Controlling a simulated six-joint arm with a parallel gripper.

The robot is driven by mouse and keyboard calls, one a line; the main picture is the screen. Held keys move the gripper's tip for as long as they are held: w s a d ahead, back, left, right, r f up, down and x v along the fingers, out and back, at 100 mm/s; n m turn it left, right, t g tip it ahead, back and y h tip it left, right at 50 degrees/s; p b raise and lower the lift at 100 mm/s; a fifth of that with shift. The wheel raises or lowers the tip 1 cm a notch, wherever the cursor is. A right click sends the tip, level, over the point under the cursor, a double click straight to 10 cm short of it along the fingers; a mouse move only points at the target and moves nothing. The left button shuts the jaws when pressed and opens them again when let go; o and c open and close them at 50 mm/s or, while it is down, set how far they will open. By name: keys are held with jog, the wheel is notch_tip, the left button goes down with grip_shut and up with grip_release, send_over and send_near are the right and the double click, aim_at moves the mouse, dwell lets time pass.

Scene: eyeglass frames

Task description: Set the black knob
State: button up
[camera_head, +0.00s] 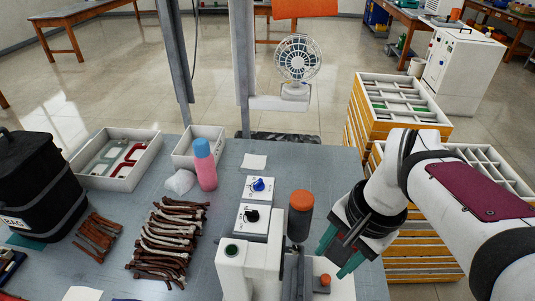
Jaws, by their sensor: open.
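The black knob (252,215) sits on a white control panel, nearer to me than a blue knob (258,185) on a similar panel. Its pointer direction is too small to tell. My gripper (338,253) is to the right of the black knob and nearer the camera, with its teal fingers apart and nothing visible between them. An orange-topped dark cylinder (301,203) stands between the black knob and my gripper in the picture.
A white machine (236,268) with a dark round button stands in front of the knobs. Brown temple pieces (168,240), a pink and blue bottle (204,165) and white trays (119,182) occupy the left of the grey table. A small fan (298,60) stands behind.

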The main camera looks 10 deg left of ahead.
jog(key=w+m, duration=0.4)
jog(key=w, duration=1.3)
jog(key=m+y, duration=0.3)
jog(key=m, duration=0.2)
send_near(253, 211)
jog(key=shift+g+h, duration=0.3)
jog(key=shift+g, duration=0.1)
jog(key=x, duration=0.7)
jog(key=shift+w+a+r, duration=0.15)
jog(key=shift+w+a, duration=0.05)
jog(key=shift+w, duration=0.1)
jog(key=shift+a+f, duration=0.3)
jog(key=shift+f, duration=0.35)
grip_shut()
